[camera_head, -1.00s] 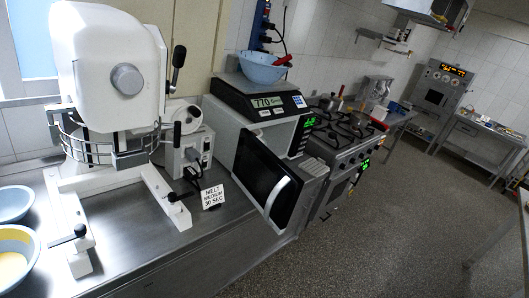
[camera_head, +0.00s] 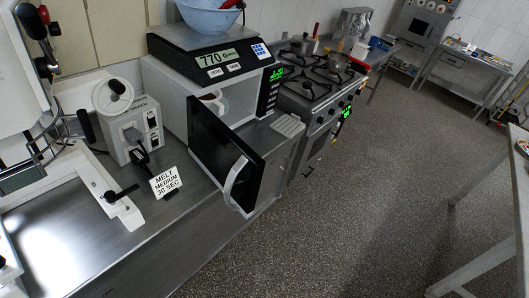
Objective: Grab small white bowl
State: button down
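A small white bowl-like thing (camera_head: 219,107) with something dark reddish in it shows inside the open microwave (camera_head: 163,88). It is small and partly hidden by the microwave door (camera_head: 222,150), so I cannot be sure of its shape. My gripper is not in view.
The microwave door swings out over the steel counter (camera_head: 75,240). A scale (camera_head: 205,55) with a light blue bowl (camera_head: 208,18) sits on the microwave. A "MELT MEDIUM 30 SEC" sign (camera_head: 166,182) and a mixer stand at left. A stove (camera_head: 325,100) is beyond; the speckled floor (camera_head: 370,200) is open.

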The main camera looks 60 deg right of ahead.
aim_at(212, 98)
jog(key=z, duration=0.85)
jog(key=k, duration=0.9)
jog(key=z, duration=0.15)
jog(key=i, duration=0.95)
jog(key=u, duration=0.1)
